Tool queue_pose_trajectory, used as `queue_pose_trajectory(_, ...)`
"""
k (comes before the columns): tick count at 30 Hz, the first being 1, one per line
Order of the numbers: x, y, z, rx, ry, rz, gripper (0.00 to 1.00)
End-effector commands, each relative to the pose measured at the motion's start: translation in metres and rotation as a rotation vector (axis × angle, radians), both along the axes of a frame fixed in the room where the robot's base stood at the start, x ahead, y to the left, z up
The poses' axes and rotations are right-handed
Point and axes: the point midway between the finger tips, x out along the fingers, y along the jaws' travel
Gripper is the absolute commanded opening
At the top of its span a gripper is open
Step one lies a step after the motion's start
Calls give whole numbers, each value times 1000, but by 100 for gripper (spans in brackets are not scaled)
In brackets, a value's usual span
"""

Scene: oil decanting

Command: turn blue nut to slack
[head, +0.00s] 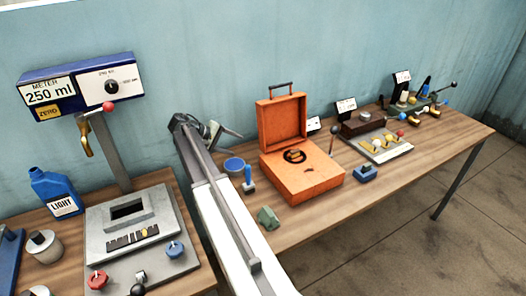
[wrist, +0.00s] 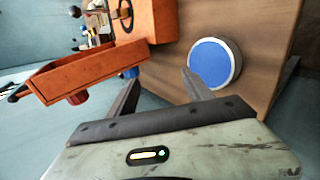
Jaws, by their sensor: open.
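In the wrist view a blue nut-like piece (wrist: 130,73) sits against the side of the orange case (wrist: 85,66). A red one (wrist: 77,97) is beside it. The case stands open on the bench in the head view (head: 302,178), where that side is hidden. I cannot tell for certain that this blue piece is the nut. My gripper (wrist: 160,88) is open and empty, its fingers apart. In the head view it (head: 226,138) is at the back of the bench, left of the case, touching nothing that I can see.
A round blue-topped tin (wrist: 210,63) is right of my fingers in the wrist view. A blue-handled tool (head: 248,180) and a green block (head: 268,218) lie left of the case. The metering stand (head: 140,225) with red and blue knobs is at left. A blue wall backs the bench.

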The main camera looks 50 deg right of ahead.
Motion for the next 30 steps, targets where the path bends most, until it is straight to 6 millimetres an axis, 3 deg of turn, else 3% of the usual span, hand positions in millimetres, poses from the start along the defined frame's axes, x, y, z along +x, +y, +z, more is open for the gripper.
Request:
queue_pose_trajectory(1, 9, -35, -8, -58, 32, -23, 59)
queue_pose_trajectory(2, 8, -48, -4, -87, 49, -32, 59)
queue_pose_trajectory(6, 4, -81, 10, -160, 91, -56, 59)
queue_pose_trajectory(14, 0, -88, 11, -171, 98, -59, 59)
queue_pose_trajectory(24, -22, -133, -17, -170, 97, -59, 59)
queue_pose_trajectory(30, -29, -148, -21, -170, 97, -58, 59)
